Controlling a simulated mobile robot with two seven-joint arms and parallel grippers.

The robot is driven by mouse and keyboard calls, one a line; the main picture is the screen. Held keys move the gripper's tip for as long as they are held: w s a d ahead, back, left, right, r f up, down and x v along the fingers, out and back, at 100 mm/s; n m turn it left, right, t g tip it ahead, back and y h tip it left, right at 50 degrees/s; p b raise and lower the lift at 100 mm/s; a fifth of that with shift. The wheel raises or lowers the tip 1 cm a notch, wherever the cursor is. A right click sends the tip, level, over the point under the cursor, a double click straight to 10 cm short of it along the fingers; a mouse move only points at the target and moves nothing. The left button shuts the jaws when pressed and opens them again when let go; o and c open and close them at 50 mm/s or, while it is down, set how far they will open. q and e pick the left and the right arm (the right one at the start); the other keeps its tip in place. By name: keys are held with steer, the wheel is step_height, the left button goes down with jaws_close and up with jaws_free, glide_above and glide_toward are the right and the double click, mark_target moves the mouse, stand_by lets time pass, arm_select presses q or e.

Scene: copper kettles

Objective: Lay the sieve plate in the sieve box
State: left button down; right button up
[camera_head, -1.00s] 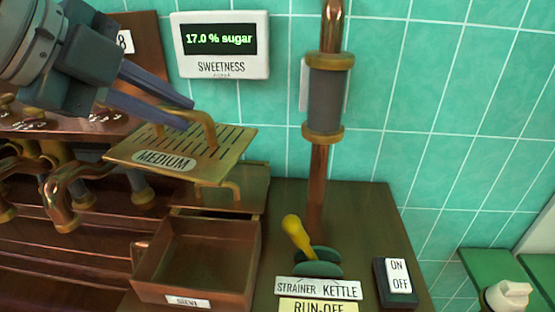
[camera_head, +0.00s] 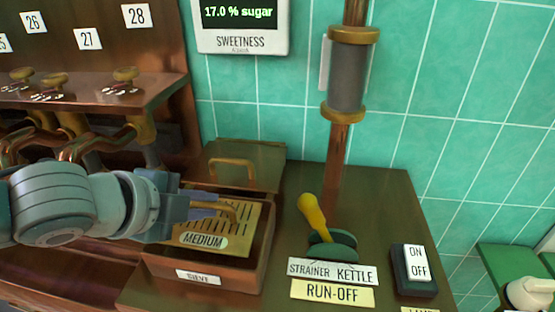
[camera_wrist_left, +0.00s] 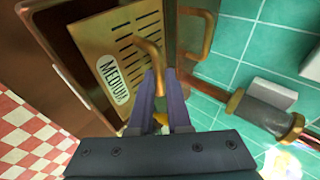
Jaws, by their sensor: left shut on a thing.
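The brass sieve plate (camera_head: 205,240), slotted and marked MEDIUM, is at the mouth of the copper sieve box (camera_head: 262,262), within its walls. It also shows in the left wrist view (camera_wrist_left: 119,45), inside the dark box walls. Whether it rests on the bottom I cannot tell. My left gripper (camera_head: 225,211) is shut on the plate's arched handle (camera_head: 236,207); in the left wrist view its fingers (camera_wrist_left: 160,75) meet at that handle. My arm hides the box's left side. My right gripper is not in view.
A lid with a brass handle (camera_head: 232,165) stands behind the box. A yellow-handled lever (camera_head: 312,215) and an ON/OFF switch (camera_head: 414,268) are to the right. A copper pipe (camera_head: 340,150) rises behind the lever. Valves and pipes (camera_head: 85,145) crowd the left.

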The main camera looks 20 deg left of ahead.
mark_target(205, 228)
arm_select(q)
step_height(205, 228, down, 5)
steer(key=shift+w+f+b, duration=0.1)
steer(key=shift+f+b, duration=0.05)
steer(key=shift+b, duration=0.65)
steer(key=c, duration=0.9)
jaws_free()
steer(key=shift+o, duration=0.2)
